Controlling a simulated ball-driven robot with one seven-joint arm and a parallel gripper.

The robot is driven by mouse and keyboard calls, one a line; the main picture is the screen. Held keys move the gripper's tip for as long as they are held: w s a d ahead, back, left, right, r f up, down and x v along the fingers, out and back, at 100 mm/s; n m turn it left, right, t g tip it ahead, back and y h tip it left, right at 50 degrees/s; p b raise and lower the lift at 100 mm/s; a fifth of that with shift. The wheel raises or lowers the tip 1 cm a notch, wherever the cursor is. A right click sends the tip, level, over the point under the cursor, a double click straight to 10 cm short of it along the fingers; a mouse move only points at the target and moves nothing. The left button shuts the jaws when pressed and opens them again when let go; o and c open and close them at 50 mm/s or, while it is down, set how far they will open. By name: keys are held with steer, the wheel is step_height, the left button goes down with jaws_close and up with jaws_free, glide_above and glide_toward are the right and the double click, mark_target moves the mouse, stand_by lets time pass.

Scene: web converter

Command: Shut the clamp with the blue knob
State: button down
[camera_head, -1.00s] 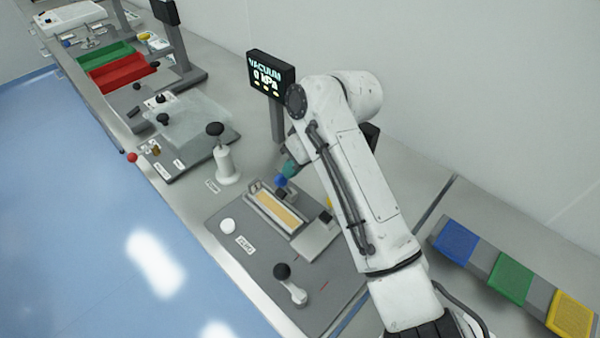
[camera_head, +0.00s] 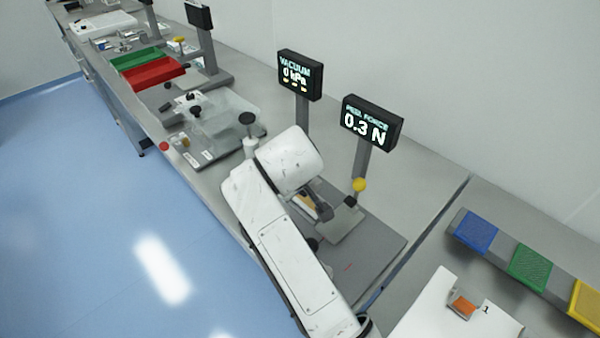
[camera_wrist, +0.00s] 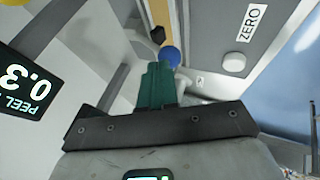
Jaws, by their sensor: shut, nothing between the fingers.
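The blue knob (camera_wrist: 171,56) of the clamp shows in the wrist view, just beyond my fingertips and slightly to their right. My gripper (camera_wrist: 158,68) has teal fingers, closed together with nothing between them. I cannot tell whether the fingertips touch the knob. A black clamp part (camera_wrist: 157,35) lies just past the knob, beside a yellow-orange strip (camera_wrist: 164,12). In the head view my arm hides the blue knob and my fingers, so the clamp's angle cannot be told. A clamp with a yellow knob (camera_head: 360,184) stands at the right of the fixture.
The peel force display (camera_head: 371,123) reads 0.3 N and the vacuum display (camera_head: 300,75) 0 kPa; both stand behind the fixture. A black-topped lever (camera_head: 247,119) stands left of my arm. A white button (camera_wrist: 233,62) sits by the ZERO label. Coloured pads (camera_head: 476,232) lie right.

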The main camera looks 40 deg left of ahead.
steer(key=shift+s+f, duration=0.25)
steer(key=shift+f, duration=0.05)
steer(key=shift+r, duration=0.1)
stand_by(0.3)
steer(key=w+p+v, duration=0.1)
steer(key=p+v, duration=0.1)
steer(key=v, duration=1.1)
steer(key=shift+a+r, duration=0.2)
steer(key=shift+r, duration=0.2)
